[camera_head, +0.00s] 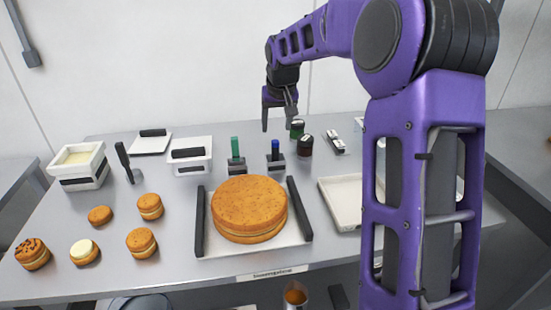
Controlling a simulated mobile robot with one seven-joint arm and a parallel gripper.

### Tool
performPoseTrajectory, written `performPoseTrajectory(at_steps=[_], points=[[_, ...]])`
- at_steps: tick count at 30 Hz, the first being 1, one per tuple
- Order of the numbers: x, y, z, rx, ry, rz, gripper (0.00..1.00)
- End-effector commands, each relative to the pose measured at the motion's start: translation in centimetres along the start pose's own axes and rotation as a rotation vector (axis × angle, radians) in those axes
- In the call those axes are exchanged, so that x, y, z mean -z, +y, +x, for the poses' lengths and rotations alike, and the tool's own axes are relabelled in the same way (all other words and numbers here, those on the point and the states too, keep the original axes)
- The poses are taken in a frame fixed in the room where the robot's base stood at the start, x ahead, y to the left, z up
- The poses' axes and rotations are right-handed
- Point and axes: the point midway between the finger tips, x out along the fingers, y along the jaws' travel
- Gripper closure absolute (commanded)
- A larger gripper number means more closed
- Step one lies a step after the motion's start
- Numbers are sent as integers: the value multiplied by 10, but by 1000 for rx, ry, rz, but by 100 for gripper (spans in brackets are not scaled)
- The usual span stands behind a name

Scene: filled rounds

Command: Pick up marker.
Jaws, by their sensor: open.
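Two upright pen-like things stand in small grey holders in the middle of the table: one with a green top (235,147) and one with a blue top (275,147). I cannot tell for sure which one is the marker. My gripper (279,122) points down, open and empty. In the picture its fingertips are just above the blue-topped thing and left of two small dark jars. How far it is from them in depth is unclear.
A large round cake (248,207) sits on a tray with dark side bars. Small filled rounds (142,241) lie at left, near a white tub (80,163). Two small jars (305,144) stand right of the holders. A white tray (342,203) is partly hidden by my arm.

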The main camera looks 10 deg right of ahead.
Motion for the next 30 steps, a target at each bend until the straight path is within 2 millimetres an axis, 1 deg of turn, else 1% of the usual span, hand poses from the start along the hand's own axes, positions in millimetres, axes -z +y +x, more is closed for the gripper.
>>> performPoseTrajectory(at_steps=[1, 3, 6, 9, 16, 24, 27, 30], points=[[-1, 0, 13, 1, -4, -1, 35], [-1, 0, 29, 1, -4, -1, 35], [0, 0, 47, 0, -2, -2, 35], [0, 0, 61, 0, 0, -1, 35], [1, 1, 76, 0, 1, -1, 35], [2, 5, 115, 0, 0, -2, 35], [2, 5, 121, 0, 2, -2, 35], [2, 5, 122, -1, 2, -2, 35]])
